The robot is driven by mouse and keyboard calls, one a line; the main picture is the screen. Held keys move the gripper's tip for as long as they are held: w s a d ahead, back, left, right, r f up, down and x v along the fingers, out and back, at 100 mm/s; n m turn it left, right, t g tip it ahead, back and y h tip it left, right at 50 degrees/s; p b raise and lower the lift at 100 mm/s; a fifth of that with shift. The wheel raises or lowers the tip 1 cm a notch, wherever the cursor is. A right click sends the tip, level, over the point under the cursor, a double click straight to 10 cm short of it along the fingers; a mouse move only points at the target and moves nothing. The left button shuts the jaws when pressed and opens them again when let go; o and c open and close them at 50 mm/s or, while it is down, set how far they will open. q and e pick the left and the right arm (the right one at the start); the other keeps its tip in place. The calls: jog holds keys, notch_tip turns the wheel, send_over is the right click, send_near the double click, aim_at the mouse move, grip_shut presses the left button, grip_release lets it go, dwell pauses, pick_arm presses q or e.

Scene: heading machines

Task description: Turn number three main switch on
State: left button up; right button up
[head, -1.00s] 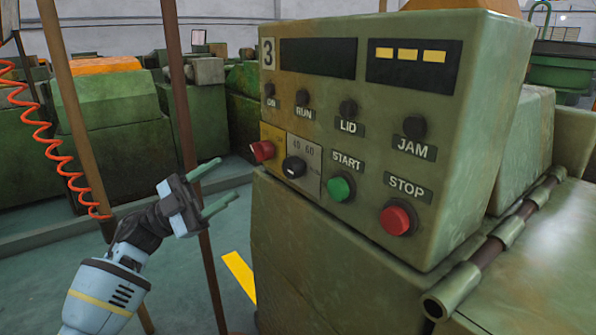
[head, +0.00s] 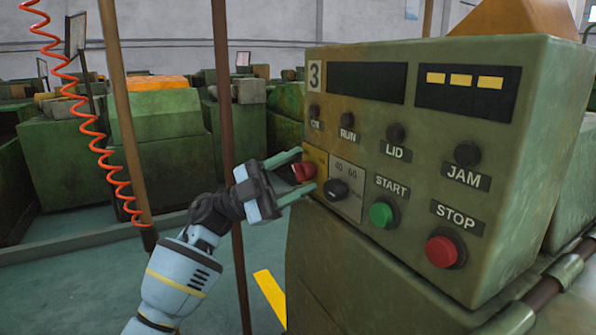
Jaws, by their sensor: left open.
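The green control box (head: 400,250) numbered 3 stands at the right in the head view. Whether the fingers touch the knob cannot be told. The lamps labelled ON, RUN, LID and JAM look dark. My right gripper is not in view.
Brown poles (head: 226,110) and a coiled orange hose (head: 92,125) stand near my left arm. Other green machines fill the background.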

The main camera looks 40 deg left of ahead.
pick_arm(q)
jog(key=shift+w+d+r, duration=0.2)
jog(key=shift+d, duration=0.1)
jog(key=shift+c, duration=0.4)
jog(key=c, duration=0.9)
